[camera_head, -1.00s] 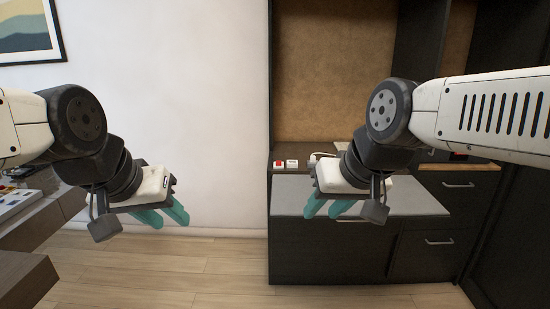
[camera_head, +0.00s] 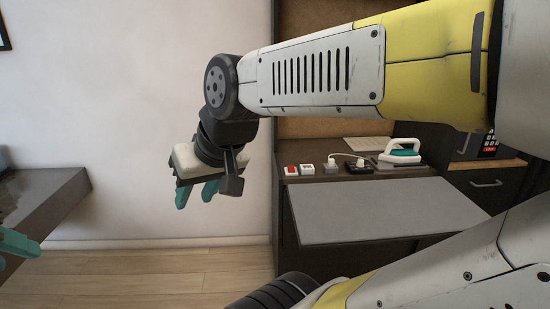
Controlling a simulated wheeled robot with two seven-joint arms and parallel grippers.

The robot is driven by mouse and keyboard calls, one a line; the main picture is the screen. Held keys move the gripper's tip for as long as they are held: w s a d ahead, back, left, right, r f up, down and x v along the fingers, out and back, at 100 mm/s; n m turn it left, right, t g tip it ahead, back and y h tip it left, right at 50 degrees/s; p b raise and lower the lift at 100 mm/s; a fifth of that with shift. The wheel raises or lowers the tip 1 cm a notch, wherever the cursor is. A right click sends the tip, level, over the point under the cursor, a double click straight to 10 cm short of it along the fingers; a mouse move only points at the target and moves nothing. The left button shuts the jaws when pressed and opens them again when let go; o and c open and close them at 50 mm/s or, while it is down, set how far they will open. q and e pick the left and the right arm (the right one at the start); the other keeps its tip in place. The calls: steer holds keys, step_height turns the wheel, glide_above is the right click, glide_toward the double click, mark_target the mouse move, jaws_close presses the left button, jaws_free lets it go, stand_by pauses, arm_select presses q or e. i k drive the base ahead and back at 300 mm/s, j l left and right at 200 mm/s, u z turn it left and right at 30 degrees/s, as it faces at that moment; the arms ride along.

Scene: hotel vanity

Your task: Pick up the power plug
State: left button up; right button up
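A white cord (camera_head: 345,156) with a white plug-like end (camera_head: 360,163) lies on the dark counter, by a black block that looks like a power strip (camera_head: 357,169). A small grey piece (camera_head: 331,168) sits at the cord's other visible end; I cannot tell for sure which end is the power plug. My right gripper (camera_head: 196,194) is left of the counter, in front of the white wall. Its teal fingers are apart and empty. My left gripper (camera_head: 14,246) is at the left edge, partly cut off, with teal fingers apart. Neither gripper is near the cord.
An iron (camera_head: 400,151) stands right of the power strip. Red and white small blocks (camera_head: 291,170) (camera_head: 307,169) sit at the counter's left end. A grey board (camera_head: 390,213) juts out in front. A dark table (camera_head: 45,200) is at the left. The floor between is clear.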

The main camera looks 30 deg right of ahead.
mark_target(331, 163)
steer(key=i+z, duration=0.3)
steer(key=i, duration=0.15)
steer(key=i+j+z, duration=0.15)
steer(key=i+z, duration=0.15)
steer(key=i+l+z, duration=0.1)
steer(key=i+z, duration=0.6)
steer(key=z, duration=0.25)
steer(key=i+j+z, duration=0.2)
steer(key=i+z, duration=0.25)
steer(key=i+j+z, duration=0.2)
steer(key=z, duration=0.25)
steer(key=j, duration=0.1)
